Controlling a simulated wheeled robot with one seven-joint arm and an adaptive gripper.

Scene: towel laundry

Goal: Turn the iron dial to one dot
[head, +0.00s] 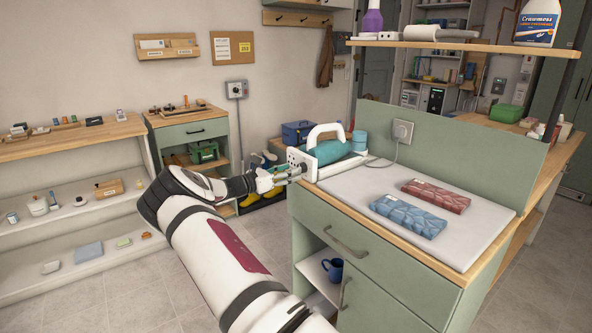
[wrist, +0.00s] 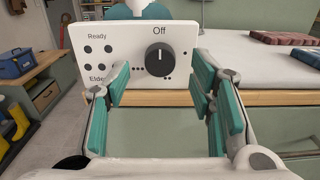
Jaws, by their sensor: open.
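The iron (head: 328,152) stands at the left end of the counter, white with a teal body. Its white front panel (wrist: 112,48) fills much of the wrist view. The round black dial (wrist: 160,60) sits on the panel's right part. The dial's light mark points up toward the word "Off". Small dot marks lie around the dial; three show at its lower left, and the others are too small to count surely. My gripper (wrist: 160,84) is open, with teal-padded fingers on either side of and below the dial. It appears apart from the dial. My gripper (head: 283,174) is also before the panel in the head view.
A white ironing pad (head: 345,187) covers the counter, with a folded blue cloth (head: 408,215) and a folded red cloth (head: 436,195). A wall socket (head: 403,131) with a cable is behind.

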